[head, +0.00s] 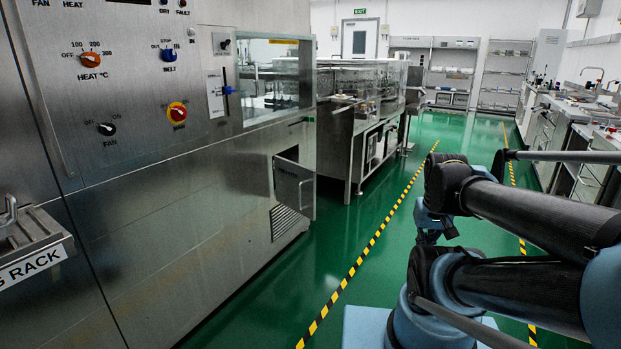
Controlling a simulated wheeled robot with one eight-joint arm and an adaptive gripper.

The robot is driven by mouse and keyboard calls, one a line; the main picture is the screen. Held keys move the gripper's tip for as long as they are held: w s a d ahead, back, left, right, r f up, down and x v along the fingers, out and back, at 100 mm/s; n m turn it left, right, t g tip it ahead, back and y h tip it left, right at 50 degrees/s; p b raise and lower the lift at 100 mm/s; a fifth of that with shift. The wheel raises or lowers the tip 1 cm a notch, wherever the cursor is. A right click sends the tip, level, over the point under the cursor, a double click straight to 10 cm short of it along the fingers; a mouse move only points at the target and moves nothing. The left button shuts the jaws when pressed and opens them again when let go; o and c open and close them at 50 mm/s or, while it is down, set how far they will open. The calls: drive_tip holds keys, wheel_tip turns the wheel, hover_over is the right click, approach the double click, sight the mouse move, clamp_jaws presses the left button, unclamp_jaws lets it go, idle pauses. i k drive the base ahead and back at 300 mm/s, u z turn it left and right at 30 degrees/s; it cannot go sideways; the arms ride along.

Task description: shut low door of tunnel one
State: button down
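The steel tunnel machine (165,215) fills the left side of the head view. A small low door (294,187) on its lower front stands open, swung outward from the panel. A dark opening shows beside the door's upper edge. No label that I can read says which tunnel this is. My arm's black and blue links show at the right, across the floor from the door and apart from it. I cannot make out my gripper in this view.
A louvred vent (286,220) sits below the door. A rack shelf (30,247) juts out at the left edge. A steel-framed bench (352,150) stands beyond the door. The green floor (330,245) in front of the door is clear, with striped tape (366,254) along it.

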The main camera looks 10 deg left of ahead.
sight(295, 182)
drive_tip(key=z, duration=0.05)
drive_tip(key=i, duration=1)
drive_tip(key=u, duration=0.05)
